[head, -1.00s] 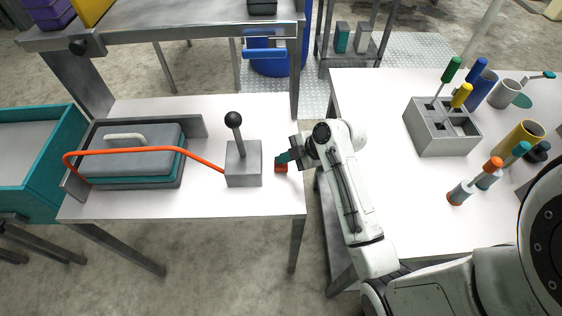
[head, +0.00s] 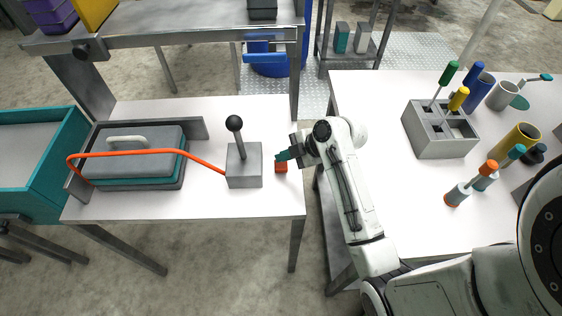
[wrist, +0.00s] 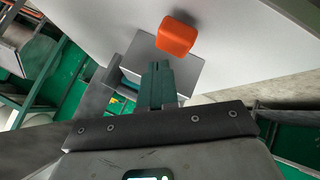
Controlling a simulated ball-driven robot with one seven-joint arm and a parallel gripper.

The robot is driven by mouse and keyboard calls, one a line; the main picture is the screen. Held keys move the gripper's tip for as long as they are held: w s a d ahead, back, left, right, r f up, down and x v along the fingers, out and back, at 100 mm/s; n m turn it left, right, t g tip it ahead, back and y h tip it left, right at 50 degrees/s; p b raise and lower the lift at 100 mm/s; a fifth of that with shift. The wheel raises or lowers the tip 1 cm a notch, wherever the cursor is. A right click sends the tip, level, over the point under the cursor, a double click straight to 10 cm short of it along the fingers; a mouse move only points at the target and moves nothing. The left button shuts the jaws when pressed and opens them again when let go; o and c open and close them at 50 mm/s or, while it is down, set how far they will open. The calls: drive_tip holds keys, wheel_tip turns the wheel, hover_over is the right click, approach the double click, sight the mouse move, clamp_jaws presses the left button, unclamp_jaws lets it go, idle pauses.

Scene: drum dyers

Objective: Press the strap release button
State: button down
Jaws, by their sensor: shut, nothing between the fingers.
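A small orange-red block, apparently the strap release button (head: 281,167), stands on the white table to the right of the grey lever box (head: 244,166). In the wrist view the orange block (wrist: 177,35) is just beyond the fingertips. My gripper (head: 282,156) is shut with teal fingers, close above and behind the block. In the wrist view my gripper (wrist: 158,72) holds nothing. I cannot tell whether the tips touch the block. An orange strap (head: 130,153) runs over a grey and teal case (head: 135,163) to the lever box.
The lever with its black ball knob (head: 234,123) rises left of my gripper. A second white table (head: 390,190) on the right carries a grey tool holder (head: 440,140) and several cups and tools. The white table's front right part is bare.

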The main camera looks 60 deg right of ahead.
sight(283, 167)
drive_tip(key=shift+r+p, duration=1.95)
drive_tip(key=shift+r, duration=0.6)
drive_tip(key=shift+f, duration=0.1)
drive_tip(key=shift+a+f, duration=0.1)
drive_tip(key=shift+a, duration=0.25)
drive_tip(key=s+a+f+m, duration=0.1)
drive_tip(key=a, duration=0.1)
drive_tip(key=s+a+m+g, duration=0.1)
drive_tip(key=a, duration=0.1)
drive_tip(key=s+a+f+m+g, duration=0.1)
drive_tip(key=a, duration=0.1)
drive_tip(key=shift+s+a+f, duration=0.2)
drive_tip(key=shift+a+f, duration=0.15)
drive_tip(key=s+a+m, duration=0.1)
drive_tip(key=s+a+f+m+g, duration=0.1)
drive_tip(key=s+a, duration=0.1)
drive_tip(key=s+a+m+g, duration=0.1)
drive_tip(key=shift+s+a+f+b, duration=0.15)
drive_tip(key=shift+s+f+b, duration=0.1)
drive_tip(key=shift+s+b, duration=0.1)
drive_tip(key=s+a+m+g+h, duration=0.1)
drive_tip(key=s+m+g+h, duration=0.2)
drive_tip(key=s+m, duration=0.4)
drive_tip(key=s, duration=0.4)
drive_tip(key=shift+a+r+m+g, duration=0.3)
drive_tip(key=shift+m, duration=0.1)
